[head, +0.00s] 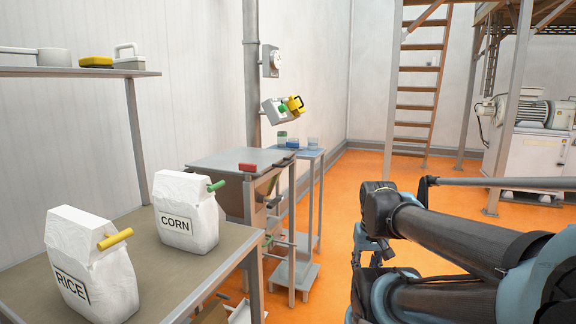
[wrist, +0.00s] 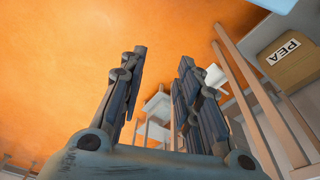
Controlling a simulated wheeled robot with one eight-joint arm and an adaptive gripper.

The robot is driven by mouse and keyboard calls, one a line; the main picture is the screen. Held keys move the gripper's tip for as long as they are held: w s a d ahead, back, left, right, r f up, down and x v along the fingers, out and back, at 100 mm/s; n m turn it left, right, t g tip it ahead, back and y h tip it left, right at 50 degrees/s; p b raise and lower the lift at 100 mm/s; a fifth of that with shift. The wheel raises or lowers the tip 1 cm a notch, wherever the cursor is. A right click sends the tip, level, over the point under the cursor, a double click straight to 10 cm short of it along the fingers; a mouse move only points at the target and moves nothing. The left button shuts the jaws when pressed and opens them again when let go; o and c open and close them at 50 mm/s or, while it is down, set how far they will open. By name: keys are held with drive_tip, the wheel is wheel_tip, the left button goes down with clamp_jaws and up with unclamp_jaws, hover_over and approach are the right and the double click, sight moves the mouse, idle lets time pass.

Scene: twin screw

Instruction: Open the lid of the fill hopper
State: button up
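A grey flat-topped unit (head: 222,160) with a red handle (head: 247,167) on its top stands in the middle of the head view. It may be the fill hopper with its lid lying flat; I cannot be sure. My gripper (wrist: 163,56) shows in the wrist view with its two fingers apart and nothing between them. It points over the orange floor, clear of the unit. In the head view my arm reaches in from the lower right, and the fingers cannot be made out clearly there.
White sacks marked RICE (head: 88,262) and CORN (head: 187,212) stand on a table (head: 190,262) at the left. A box marked PEA (wrist: 292,54) shows in the wrist view. A small blue-topped stand (head: 310,154) is beside the unit. Orange floor (head: 375,165) is open behind my arm.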

drive_tip(key=shift+d, duration=0.15)
drive_tip(key=m+t+y, duration=0.3)
drive_tip(key=m+y, duration=0.1)
drive_tip(key=y, duration=1.1)
approach(289, 163)
drive_tip(key=x, duration=0.5)
drive_tip(key=w+x, duration=0.1)
drive_tip(key=x, duration=0.4)
drive_tip(key=shift+w+f, duration=0.2)
drive_tip(key=shift+w, duration=0.05)
clamp_jaws()
